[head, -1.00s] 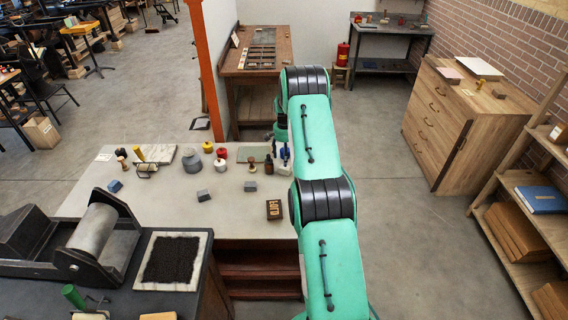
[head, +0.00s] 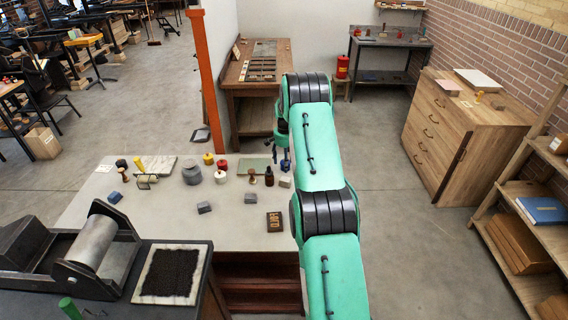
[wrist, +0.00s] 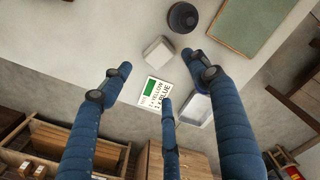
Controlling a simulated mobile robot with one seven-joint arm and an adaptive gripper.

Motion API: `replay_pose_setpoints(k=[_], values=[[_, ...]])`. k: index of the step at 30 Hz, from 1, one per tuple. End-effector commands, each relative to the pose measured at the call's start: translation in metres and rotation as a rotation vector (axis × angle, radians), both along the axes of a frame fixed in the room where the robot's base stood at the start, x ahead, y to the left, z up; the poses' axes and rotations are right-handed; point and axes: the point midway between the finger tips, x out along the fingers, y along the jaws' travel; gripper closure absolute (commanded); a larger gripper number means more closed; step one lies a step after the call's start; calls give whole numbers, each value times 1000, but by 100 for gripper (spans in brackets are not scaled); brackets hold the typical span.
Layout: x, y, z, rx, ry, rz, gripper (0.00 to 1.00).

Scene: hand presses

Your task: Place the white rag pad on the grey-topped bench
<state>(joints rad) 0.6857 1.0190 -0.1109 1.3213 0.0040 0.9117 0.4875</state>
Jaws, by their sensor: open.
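A small whitish block, which looks like the white rag pad (wrist: 158,50), lies on the pale tabletop in the wrist view. In the head view a pale block (head: 285,182) lies near the table's right edge, just below my gripper (head: 285,160). In the wrist view my gripper (wrist: 158,78) has its three blue fingers spread apart with nothing between them. The pad is beyond the fingertips and not held. A bench with a grey top (head: 391,41) stands against the back wall, with small items on it.
Beside the pad are a dark round lid (wrist: 183,17), a lettered card (wrist: 158,92) and a pale tray (wrist: 195,109). A green mat (wrist: 250,25) is close by. A wooden drawer cabinet (head: 432,140) stands right. Open floor (head: 375,150) lies between table and cabinet.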

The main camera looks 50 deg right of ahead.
Motion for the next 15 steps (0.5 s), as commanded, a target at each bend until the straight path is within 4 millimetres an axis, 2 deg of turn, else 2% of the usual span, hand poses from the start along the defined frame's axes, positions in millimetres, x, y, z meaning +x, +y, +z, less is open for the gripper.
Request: replay_pose_setpoints(k=[5,8,11,15], values=[[2,3,6,-2,-2,6,39],[4,10,17,-6,-7,18,39],[8,21,37,-12,-15,39,39],[13,48,75,-24,-30,85,39]])
